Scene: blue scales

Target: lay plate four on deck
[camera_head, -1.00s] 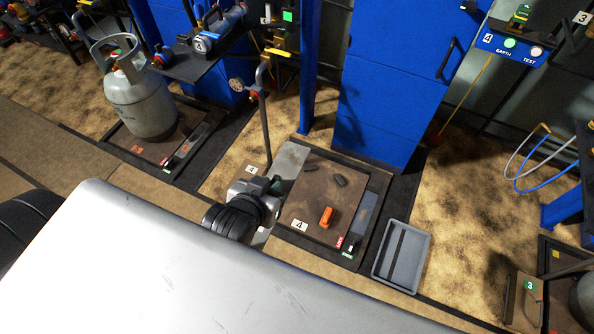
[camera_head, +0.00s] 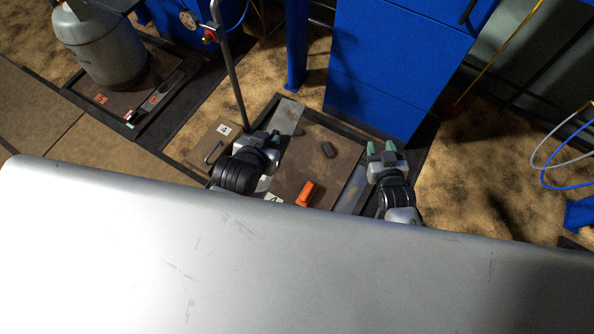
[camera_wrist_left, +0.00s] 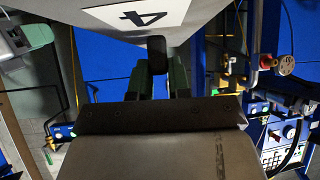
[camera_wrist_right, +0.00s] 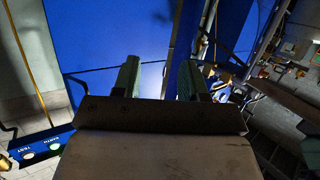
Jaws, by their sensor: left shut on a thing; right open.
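The deck (camera_head: 290,180) is a brown platform in a dark frame, with dark pieces and an orange block (camera_head: 306,193) on it. In the left wrist view, a greyish plate with a white 4 label, plate four (camera_wrist_left: 120,40), fills the top. A dark knob sits between the fingers of my left gripper (camera_wrist_left: 157,80), which is shut on it. In the head view my left gripper (camera_head: 268,141) is at the deck's left side; the held part is hidden there. My right gripper (camera_head: 384,149) is open and empty by the deck's right side, also in the right wrist view (camera_wrist_right: 158,80).
A small brown piece with a handle and a 4 label (camera_head: 213,143) lies left of the deck. A blue cabinet (camera_head: 400,60) stands behind it. A gas cylinder (camera_head: 100,45) stands on the platform at far left.

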